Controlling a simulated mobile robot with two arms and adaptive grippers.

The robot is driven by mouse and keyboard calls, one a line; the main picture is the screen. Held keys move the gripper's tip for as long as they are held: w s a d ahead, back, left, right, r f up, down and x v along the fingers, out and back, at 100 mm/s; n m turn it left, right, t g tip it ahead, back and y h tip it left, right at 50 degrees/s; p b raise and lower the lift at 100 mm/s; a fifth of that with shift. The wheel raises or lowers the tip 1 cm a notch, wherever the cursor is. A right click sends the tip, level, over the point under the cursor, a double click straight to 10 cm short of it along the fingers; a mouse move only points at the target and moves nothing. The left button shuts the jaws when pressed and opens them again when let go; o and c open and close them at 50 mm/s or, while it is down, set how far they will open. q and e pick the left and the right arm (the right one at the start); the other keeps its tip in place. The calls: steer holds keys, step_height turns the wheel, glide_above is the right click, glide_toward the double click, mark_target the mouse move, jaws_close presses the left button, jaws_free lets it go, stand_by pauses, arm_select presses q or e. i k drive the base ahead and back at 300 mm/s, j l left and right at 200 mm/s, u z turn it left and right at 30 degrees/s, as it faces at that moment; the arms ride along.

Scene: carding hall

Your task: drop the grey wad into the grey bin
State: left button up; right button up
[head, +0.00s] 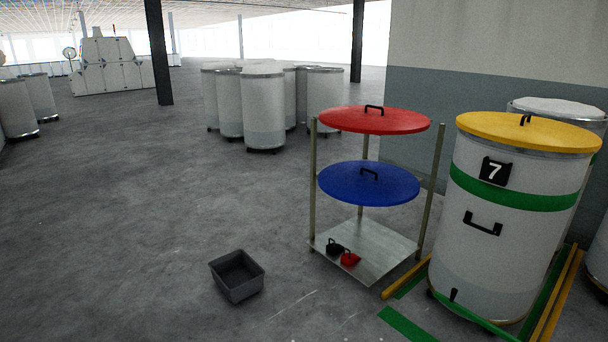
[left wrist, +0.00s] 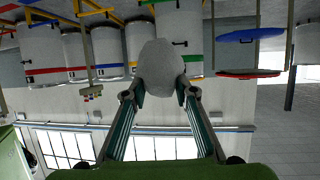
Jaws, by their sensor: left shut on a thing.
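The grey wad (left wrist: 160,65) is a rounded, rough lump in the left wrist view. My left gripper (left wrist: 160,95) is shut on it, one finger on each side near its lower part. The grey bin (head: 241,287) is a small, dark, open box on the concrete floor in the head view, left of the lid rack. Its visible inside looks empty. Neither gripper shows in the head view, and the wad does not show there either. My right gripper is in neither view.
A metal rack (head: 365,260) right of the bin carries a red lid (head: 345,121), a blue lid (head: 350,187) and small black and red items. A tall can with a yellow lid (head: 490,130) stands further right. The floor left of the bin is clear.

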mark_target(237, 283)
steer(key=i+u, duration=0.1)
steer(key=i, duration=0.7)
steer(key=i+l+u, duration=0.1)
steer(key=i, duration=0.7)
steer(key=i+l+u, duration=0.15)
steer(key=i, duration=0.65)
steer(key=i+u, duration=0.35)
steer(key=i, duration=0.2)
steer(key=i+l+u, duration=0.1)
steer(key=i+u, duration=0.25)
steer(key=i, duration=0.2)
steer(key=i+l+u, duration=0.35)
steer(key=i, duration=0.2)
